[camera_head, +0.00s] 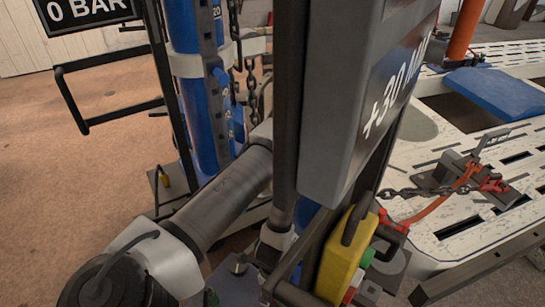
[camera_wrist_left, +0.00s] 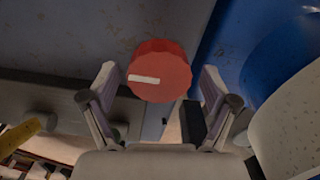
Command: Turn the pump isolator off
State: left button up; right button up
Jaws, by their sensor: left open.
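A red round knob (camera_wrist_left: 160,68) with a white pointer bar shows in the left wrist view, in front of a grey-blue panel. I take it as the pump isolator. The bar lies nearly level in the picture, on the left part of the face. My left gripper (camera_wrist_left: 158,76) is open, one finger on each side of the knob, with gaps showing and no clear contact. In the head view my left arm runs from the lower left up behind a dark post; its gripper and the knob are hidden there. My right gripper is not in view.
A grey box marked +30 MM (camera_head: 345,100) and a dark post (camera_head: 290,110) block the head view's middle. A blue cylinder (camera_head: 195,90), chains (camera_head: 250,70) and a black rail (camera_head: 110,60) stand nearby. A yellow button box (camera_head: 340,265) hangs below. A slotted bench (camera_head: 450,165) lies right.

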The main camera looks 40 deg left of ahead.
pick_arm(q)
jog(key=c, duration=1.2)
jog(key=shift+o, duration=0.2)
